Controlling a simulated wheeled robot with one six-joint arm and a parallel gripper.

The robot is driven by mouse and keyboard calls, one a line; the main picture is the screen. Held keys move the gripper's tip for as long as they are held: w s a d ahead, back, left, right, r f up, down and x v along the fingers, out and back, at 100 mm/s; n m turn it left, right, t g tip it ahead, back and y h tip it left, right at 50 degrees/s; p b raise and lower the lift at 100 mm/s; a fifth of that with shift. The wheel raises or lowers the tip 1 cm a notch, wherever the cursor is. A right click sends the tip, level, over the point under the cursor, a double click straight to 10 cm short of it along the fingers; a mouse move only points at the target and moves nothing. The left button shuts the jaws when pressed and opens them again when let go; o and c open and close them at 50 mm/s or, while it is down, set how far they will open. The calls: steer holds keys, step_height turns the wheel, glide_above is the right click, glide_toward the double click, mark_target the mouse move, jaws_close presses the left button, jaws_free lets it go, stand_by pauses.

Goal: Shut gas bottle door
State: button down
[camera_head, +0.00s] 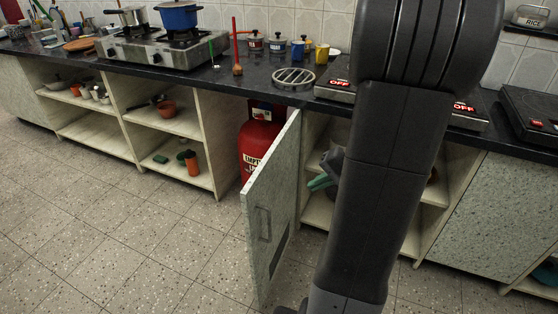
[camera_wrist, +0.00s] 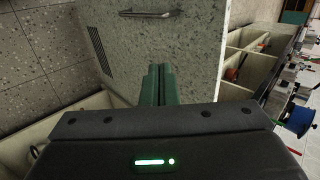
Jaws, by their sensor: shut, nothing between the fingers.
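The gas bottle door (camera_head: 272,190) is a pale speckled panel standing open, swung out from the counter front. It has a bar handle (camera_head: 263,224) and a dark vent near its lower edge. The red gas bottle (camera_head: 258,142) stands in the compartment behind it, partly hidden by the door. In the wrist view the door (camera_wrist: 195,45) fills the upper middle, with its handle (camera_wrist: 145,14) at the top. My gripper (camera_wrist: 158,72) has its green fingers together and empty, in front of the door's handle-side face. I cannot tell whether they touch it.
Open shelves (camera_head: 165,120) with pots and cups lie left of the bottle compartment. More shelves lie right of the door, partly behind my arm. The dark countertop (camera_head: 262,80) above carries a stove (camera_head: 160,48) and utensils. The tiled floor (camera_head: 130,230) at left is clear.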

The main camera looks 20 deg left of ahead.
steer(key=w+a+r, duration=0.1)
steer(key=b, duration=0.2)
glide_toward(262, 188)
step_height(262, 188, down, 5)
steer(key=a, duration=0.2)
steer(key=shift+w+a+r+y, duration=0.1)
steer(key=shift+w+a+y, duration=0.1)
steer(key=shift+a+y, duration=0.15)
steer(key=shift+a, duration=0.6)
steer(key=shift+a, duration=0.15)
